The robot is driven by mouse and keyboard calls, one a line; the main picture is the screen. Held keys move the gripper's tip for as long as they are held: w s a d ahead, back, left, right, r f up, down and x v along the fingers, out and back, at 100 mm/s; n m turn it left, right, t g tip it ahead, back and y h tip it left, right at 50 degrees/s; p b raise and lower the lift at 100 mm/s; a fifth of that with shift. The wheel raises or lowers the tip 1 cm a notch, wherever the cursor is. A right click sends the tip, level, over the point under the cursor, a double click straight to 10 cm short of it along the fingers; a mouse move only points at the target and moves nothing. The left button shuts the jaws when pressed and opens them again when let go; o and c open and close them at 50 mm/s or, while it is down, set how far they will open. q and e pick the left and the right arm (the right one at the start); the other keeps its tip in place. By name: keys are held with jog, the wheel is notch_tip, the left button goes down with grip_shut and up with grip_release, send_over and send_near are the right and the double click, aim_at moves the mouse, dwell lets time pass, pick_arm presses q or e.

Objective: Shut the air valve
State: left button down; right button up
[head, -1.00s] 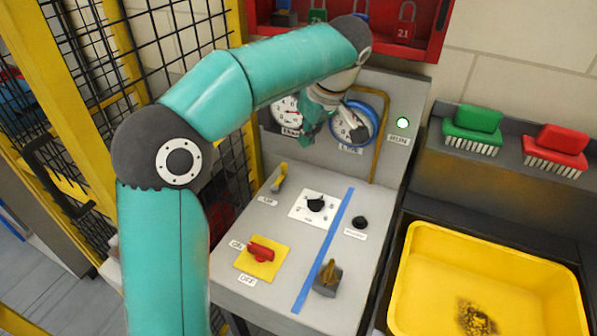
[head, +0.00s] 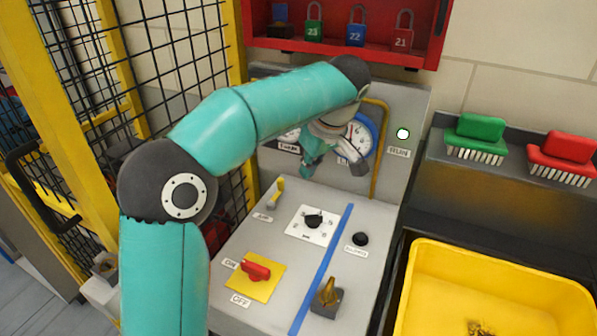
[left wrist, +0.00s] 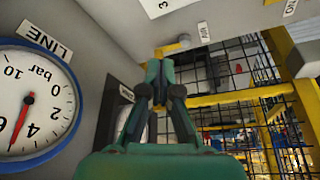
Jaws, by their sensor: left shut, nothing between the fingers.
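The air valve is a small yellow lever (head: 277,190) on the upper left of the grey panel, with a label beside it that seems to read AIR. It stands up at a slant. In the left wrist view its yellow handle (left wrist: 172,48) lies just beyond the fingertips. My left gripper (head: 307,172) is shut and empty, hanging in front of the gauges, right of and above the lever. Its closed fingers show in the left wrist view (left wrist: 160,68), close to the handle; I cannot tell whether they touch. My right gripper is not in view.
The LINE gauge (left wrist: 35,105) stands behind. A yellow mesh fence (head: 185,60) borders the left.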

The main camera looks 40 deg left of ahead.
pick_arm(q)
send_near(282, 191)
jog(key=f, duration=0.1)
jog(key=d+f, duration=0.1)
jog(key=f, duration=0.1)
jog(key=d+f, duration=0.1)
jog(key=f, duration=0.1)
jog(key=shift+w+a+r+p, duration=0.15)
jog(key=shift+a+p, duration=0.6)
jog(key=shift+a, duration=0.35)
jog(key=shift+w+a, duration=0.15)
jog(key=shift+a, duration=0.45)
jog(key=shift+a, duration=0.3)
jog(key=shift+d, duration=0.25)
jog(key=shift+n, duration=0.3)
